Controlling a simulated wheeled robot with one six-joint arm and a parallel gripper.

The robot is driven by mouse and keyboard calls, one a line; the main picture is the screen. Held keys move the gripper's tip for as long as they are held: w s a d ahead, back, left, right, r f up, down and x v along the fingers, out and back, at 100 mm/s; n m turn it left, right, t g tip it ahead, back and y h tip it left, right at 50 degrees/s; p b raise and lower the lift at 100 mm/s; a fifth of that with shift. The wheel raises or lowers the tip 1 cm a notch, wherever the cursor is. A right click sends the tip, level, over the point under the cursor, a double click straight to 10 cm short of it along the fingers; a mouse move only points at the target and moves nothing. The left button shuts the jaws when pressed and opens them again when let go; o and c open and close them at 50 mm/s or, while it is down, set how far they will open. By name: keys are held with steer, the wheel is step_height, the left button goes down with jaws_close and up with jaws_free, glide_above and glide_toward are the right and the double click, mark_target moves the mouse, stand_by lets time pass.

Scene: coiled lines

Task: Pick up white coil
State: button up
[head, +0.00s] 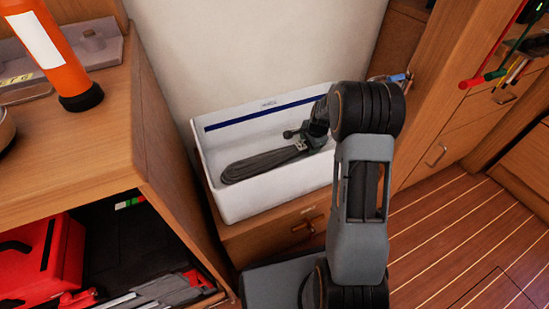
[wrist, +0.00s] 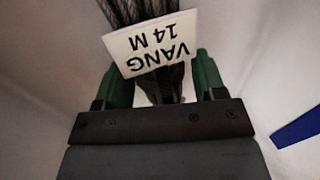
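A dark grey coil (head: 262,163) lies in the white bin, long and flattened; no white coil shows in either view. In the wrist view the dark strands (wrist: 122,12) carry a white tag (wrist: 152,44) reading "VANG 14 M", upside down. My gripper (head: 304,140) reaches down into the bin at the coil's right end. Its green fingers (wrist: 163,84) stand on both sides of the coil just under the tag. The tag hides part of the fingertips, and I cannot tell whether they press on the coil.
The white bin (head: 222,203) has a blue stripe inside its back wall and stands on a wooden cabinet (head: 262,240). A wooden counter at left holds an orange cylinder (head: 54,45). A red case (head: 40,260) sits below. Striped floor (head: 450,245) is clear at right.

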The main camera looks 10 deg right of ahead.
steer(key=c, duration=0.8)
step_height(320, 180, up, 10)
steer(key=p, duration=0.4)
steer(key=shift+p, duration=0.35)
steer(key=shift+c, duration=1)
